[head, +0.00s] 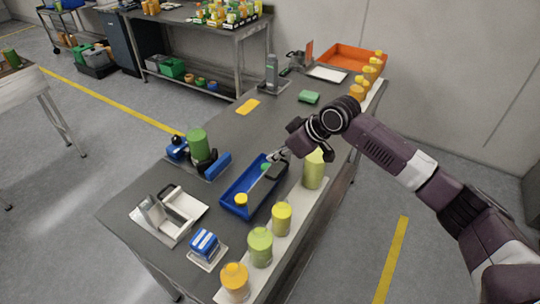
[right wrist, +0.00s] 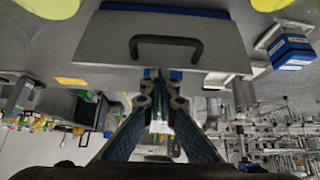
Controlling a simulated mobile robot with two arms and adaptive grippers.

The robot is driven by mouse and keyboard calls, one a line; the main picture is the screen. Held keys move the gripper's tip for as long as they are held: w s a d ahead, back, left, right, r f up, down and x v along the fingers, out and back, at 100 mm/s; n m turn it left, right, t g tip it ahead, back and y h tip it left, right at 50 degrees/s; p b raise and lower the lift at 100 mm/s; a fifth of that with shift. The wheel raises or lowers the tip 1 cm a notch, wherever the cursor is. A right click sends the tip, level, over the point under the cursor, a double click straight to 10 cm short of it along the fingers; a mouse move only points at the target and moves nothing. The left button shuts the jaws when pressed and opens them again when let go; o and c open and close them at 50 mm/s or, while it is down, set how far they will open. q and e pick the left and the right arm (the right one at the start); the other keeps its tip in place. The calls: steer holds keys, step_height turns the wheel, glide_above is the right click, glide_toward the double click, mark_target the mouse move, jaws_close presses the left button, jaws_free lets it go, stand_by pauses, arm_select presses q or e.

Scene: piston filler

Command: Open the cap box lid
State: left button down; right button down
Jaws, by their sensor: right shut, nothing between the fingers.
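The cap box (head: 227,191) is a blue open-topped tray on the dark table in the head view. A yellow cap (head: 240,199) and a green cap (head: 265,167) show inside it. Its grey lid, with a black bar handle (right wrist: 166,42), fills the upper middle of the right wrist view (right wrist: 220,48); how far it is tilted I cannot tell. My right gripper (head: 276,158) is over the far right part of the box. In the right wrist view its fingertips (right wrist: 160,76) are together and empty, close to the lid's edge and apart from the handle. My left gripper is out of view.
Yellow and green bottles (head: 260,246) line a pale strip (head: 293,232) along the right table edge, near my right arm. A green jar in a blue fixture (head: 198,148), a white holder (head: 170,215) and a blue block (head: 204,243) stand left of the box. An orange tray (head: 352,58) is at the back.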

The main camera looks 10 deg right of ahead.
mark_target(272, 170)
steer(key=shift+s+d+f+b, duration=0.15)
steer(key=shift+s+d+f, duration=0.1)
steer(key=shift+s+f, duration=0.25)
steer(key=shift+s+d+f+b, duration=0.2)
steer(key=shift+s+f, duration=0.1)
steer(key=shift+f, duration=0.25)
steer(key=shift+s+d+f+t+y+b, duration=0.2)
steer(key=shift+s+d+t+y+b, duration=0.2)
steer(key=shift+t+y+b, duration=0.35)
steer(key=shift+s+d, duration=0.2)
steer(key=shift+d, duration=0.3)
steer(key=shift+s+d+r, duration=0.1)
steer(key=shift+r, duration=0.05)
steer(key=shift+r, duration=0.1)
